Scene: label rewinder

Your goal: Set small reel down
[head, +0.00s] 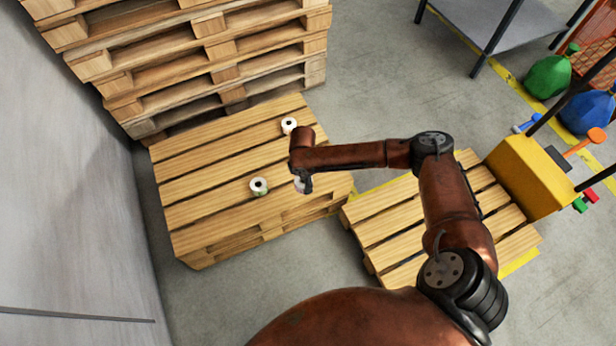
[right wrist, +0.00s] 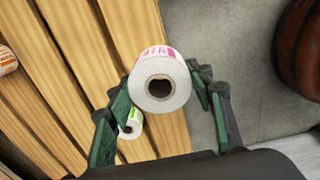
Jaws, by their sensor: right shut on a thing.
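My right gripper (head: 303,184) is shut on a small white reel (right wrist: 160,78) with pink print. In the right wrist view the fingers (right wrist: 164,90) close on it from both sides, its cored end facing the camera. In the head view the gripper hides most of this reel. It is over the right edge of the low pallet (head: 205,170); I cannot tell whether it touches the slats. A reel with a green mark (head: 259,187) stands on the pallet to the left. Another reel (head: 289,125) stands farther back. My left gripper is not in view.
A tall pallet stack (head: 200,50) rises behind the low pallet. A grey wall (head: 70,200) is at the left. Another pallet (head: 385,225) and a yellow machine (head: 530,175) are at the right. The low pallet's left and front slats are clear.

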